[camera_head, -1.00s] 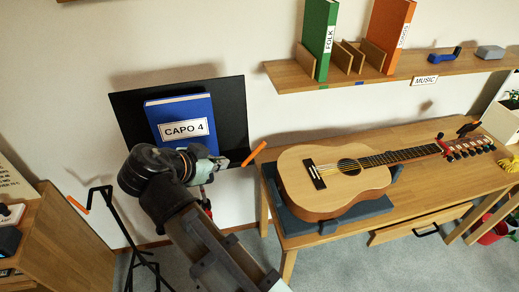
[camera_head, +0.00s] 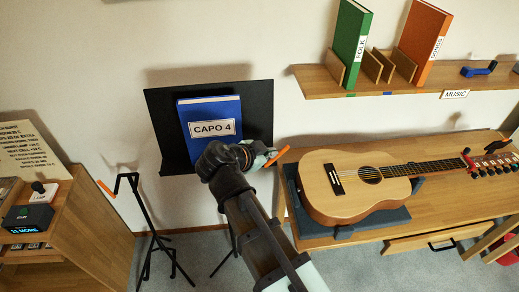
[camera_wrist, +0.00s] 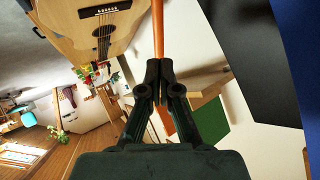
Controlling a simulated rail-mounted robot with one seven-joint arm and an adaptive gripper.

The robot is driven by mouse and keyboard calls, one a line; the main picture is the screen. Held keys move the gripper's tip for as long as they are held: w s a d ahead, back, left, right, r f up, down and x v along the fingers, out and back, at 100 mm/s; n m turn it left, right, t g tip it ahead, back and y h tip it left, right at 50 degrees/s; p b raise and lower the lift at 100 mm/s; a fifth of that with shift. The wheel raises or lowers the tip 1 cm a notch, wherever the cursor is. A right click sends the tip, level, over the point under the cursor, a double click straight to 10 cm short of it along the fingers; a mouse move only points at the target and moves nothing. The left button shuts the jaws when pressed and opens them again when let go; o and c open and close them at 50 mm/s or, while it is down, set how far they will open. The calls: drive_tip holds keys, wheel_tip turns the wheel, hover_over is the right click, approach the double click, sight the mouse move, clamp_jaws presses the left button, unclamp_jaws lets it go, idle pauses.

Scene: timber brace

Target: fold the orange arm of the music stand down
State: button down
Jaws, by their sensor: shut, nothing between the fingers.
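The music stand has a black desk (camera_head: 258,105) holding a blue book labelled CAPO 4 (camera_head: 211,118). Its orange arm (camera_head: 277,156) sticks out at the lower right edge of the desk, tilted up to the right. My gripper (camera_head: 264,159) is at the desk's lower right, beside the orange arm, partly hiding the stand. In the wrist view the gripper (camera_wrist: 158,68) is shut and empty.
A guitar (camera_head: 345,190) lies in a grey cradle on the wooden table (camera_head: 440,205) to the right. A shelf (camera_head: 330,80) with books is above. A black stand with an orange tip (camera_head: 106,190) and a wooden cabinet (camera_head: 85,240) are at left.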

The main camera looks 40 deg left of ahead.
sight(280, 152)
drive_tip(key=shift+p+x, duration=0.65)
drive_tip(key=shift+x, duration=1.1)
drive_tip(key=shift+f+b, duration=0.15)
drive_tip(key=shift+b, duration=0.3)
